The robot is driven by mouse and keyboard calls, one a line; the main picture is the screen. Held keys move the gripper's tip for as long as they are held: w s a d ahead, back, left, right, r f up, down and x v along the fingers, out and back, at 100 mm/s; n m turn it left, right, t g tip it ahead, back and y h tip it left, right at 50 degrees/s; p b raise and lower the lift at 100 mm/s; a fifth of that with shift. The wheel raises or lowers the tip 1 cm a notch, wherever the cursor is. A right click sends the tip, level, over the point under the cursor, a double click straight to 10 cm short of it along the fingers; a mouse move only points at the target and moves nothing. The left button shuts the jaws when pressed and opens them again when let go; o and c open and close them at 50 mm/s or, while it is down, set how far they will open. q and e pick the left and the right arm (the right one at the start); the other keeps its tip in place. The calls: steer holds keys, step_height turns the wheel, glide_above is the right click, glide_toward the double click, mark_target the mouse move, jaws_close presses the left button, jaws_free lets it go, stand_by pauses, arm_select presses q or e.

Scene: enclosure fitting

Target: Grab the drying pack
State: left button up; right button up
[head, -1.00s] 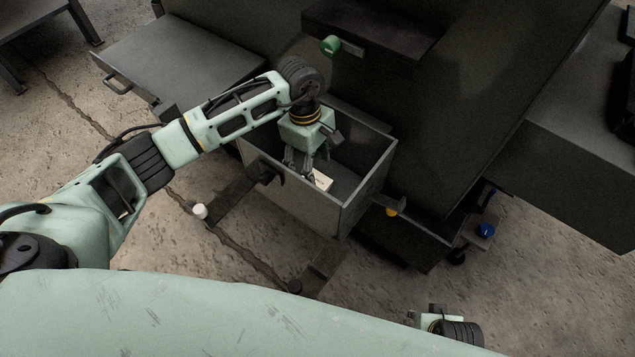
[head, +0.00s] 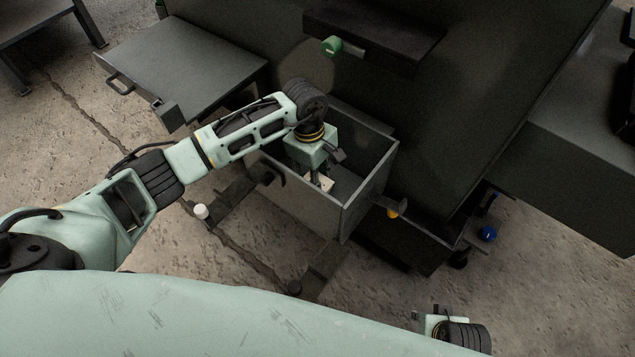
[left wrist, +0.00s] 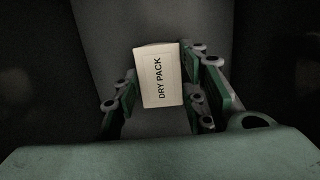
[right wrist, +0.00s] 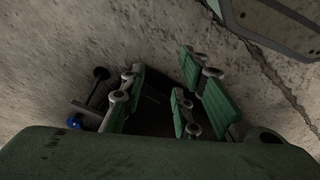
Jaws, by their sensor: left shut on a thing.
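The drying pack (left wrist: 160,75) is a small pale box marked "DRY PACK". It lies inside an open-topped grey bin (head: 298,204) and shows in the head view as a pale patch (head: 322,184), partly hidden by my gripper. My left gripper (head: 316,177) reaches down into the bin and is shut on the pack. In the left wrist view the pack is between its green-padded fingers. My right gripper (right wrist: 165,85) is open and empty, low over the floor, away from the bin.
A grey panel with a handle (head: 190,65) stands out left of the bin. A dark cabinet (head: 440,130) rises behind it, with a green knob (head: 331,45) above. A yellow knob (head: 392,213) and a blue knob (head: 487,233) are to the right. The bin walls surround my left gripper.

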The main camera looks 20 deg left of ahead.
arm_select(q)
steer(key=shift+c, duration=0.9)
